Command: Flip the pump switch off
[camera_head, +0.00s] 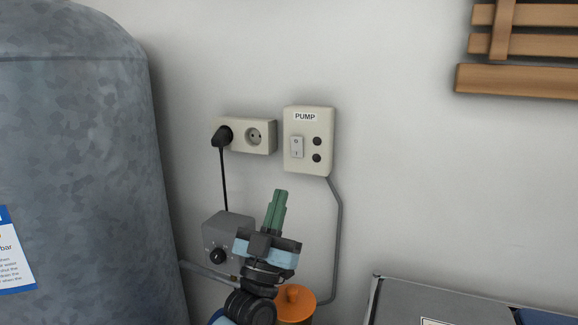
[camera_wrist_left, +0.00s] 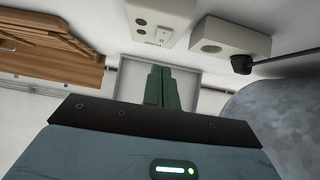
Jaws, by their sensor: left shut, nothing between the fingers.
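The pump switch box (camera_head: 308,141) is a cream wall box labelled PUMP. Its pale rocker switch (camera_head: 297,147) sits left of two dark round buttons or lamps. My left gripper (camera_head: 279,193) has green fingers closed together with nothing between them. It is below and slightly left of the box, apart from it in the head view. In the left wrist view the closed fingers (camera_wrist_left: 160,68) point toward the box (camera_wrist_left: 162,20), and the rocker (camera_wrist_left: 162,35) shows near its lower edge there. My right gripper is not in view.
A double socket (camera_head: 247,135) with a black plug (camera_head: 222,136) is left of the box. A grey control box (camera_head: 222,237) and orange cylinder (camera_head: 295,303) are lower down. A large grey tank (camera_head: 85,170) fills the left. A wooden rack (camera_head: 515,80) is upper right.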

